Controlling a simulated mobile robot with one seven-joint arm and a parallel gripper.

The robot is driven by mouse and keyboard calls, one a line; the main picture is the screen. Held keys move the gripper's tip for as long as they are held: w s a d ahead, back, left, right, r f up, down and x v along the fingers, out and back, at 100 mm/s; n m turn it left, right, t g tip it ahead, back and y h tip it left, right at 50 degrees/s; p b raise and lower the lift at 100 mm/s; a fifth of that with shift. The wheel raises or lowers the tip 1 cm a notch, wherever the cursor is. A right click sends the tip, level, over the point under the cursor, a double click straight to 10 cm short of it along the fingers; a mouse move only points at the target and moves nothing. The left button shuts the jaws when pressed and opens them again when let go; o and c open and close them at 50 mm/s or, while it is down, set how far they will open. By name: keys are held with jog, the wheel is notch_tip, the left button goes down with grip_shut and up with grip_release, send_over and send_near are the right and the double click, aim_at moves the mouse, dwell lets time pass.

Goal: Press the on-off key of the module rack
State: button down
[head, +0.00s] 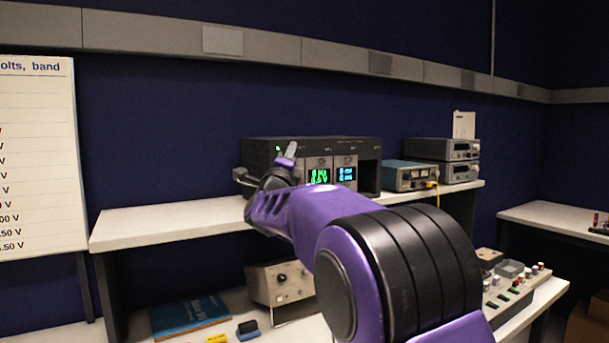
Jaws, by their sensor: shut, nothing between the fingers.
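My purple arm reaches from the lower right to the rack's left front. My gripper (290,152) is shut and empty in front of that left part. It hides some of the panel there. I cannot make out the on-off key, nor whether the gripper touches the front.
A blue-grey meter box (404,176) with a yellow plug and two stacked grey instruments (448,149) stand right of the rack. Below are a beige box (280,283), a blue book (189,316) and a sloped control panel (520,294). The shelf's left part (160,222) is clear.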

jog(key=shift+s+d, duration=0.15)
jog(key=shift+s, duration=0.05)
jog(key=s+d+b, duration=0.2)
jog(key=s+d, duration=0.1)
jog(key=s, duration=0.2)
jog(key=shift+d+b, duration=0.2)
jog(key=shift+b, duration=0.1)
dwell(0.3)
